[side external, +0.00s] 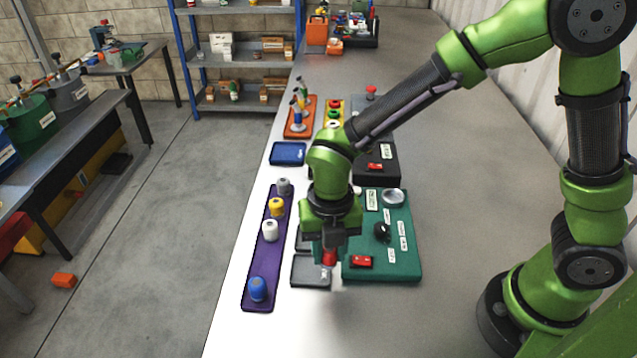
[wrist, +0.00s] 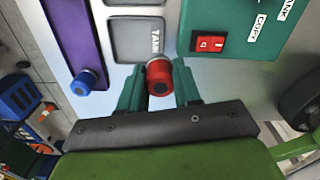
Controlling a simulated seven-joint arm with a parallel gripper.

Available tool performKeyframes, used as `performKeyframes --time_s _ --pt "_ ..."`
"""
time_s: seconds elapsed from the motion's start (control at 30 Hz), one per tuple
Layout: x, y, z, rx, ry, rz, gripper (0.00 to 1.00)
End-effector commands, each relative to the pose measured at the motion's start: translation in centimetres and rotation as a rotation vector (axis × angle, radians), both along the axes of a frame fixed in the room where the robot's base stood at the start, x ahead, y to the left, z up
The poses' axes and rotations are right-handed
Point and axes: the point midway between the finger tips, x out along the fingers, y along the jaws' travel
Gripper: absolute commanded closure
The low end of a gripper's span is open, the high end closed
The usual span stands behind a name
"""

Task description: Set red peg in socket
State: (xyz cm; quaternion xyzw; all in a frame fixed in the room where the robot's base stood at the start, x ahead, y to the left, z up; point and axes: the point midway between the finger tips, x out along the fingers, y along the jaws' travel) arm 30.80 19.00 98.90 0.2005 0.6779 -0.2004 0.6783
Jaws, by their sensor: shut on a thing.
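The red peg (wrist: 160,72) is held between the two fingers of my gripper (wrist: 160,88) in the wrist view. In the side view the red peg (side external: 329,257) shows below my gripper (side external: 328,250), beside the left edge of the green panel. A grey square tray (side external: 308,271) with a dark rim lies just below and left of it. In the wrist view this grey tray (wrist: 122,40) carries a label starting "TAN" and is just ahead of the peg. The peg's lower end is hidden, and I cannot tell which feature is the socket.
A purple strip (side external: 256,265) left of the tray bears blue, white, yellow and grey caps. The green panel (side external: 408,255) at right has a red switch (side external: 361,262), a black knob (side external: 382,232) and a round metal part.

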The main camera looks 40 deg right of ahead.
Motion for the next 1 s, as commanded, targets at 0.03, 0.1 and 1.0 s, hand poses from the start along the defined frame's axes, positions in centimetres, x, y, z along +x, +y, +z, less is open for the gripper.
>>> performKeyframes --time_s 0.03,0.1,1.0 --pt "-0.8 -0.6 0.1 -0.001 -0.001 -0.003 0.97" --pt "-1.6 -1.0 0.2 0.001 -0.001 -0.003 0.97" --pt "4.2 -23.6 3.6 -0.003 0.000 -0.996 0.97"
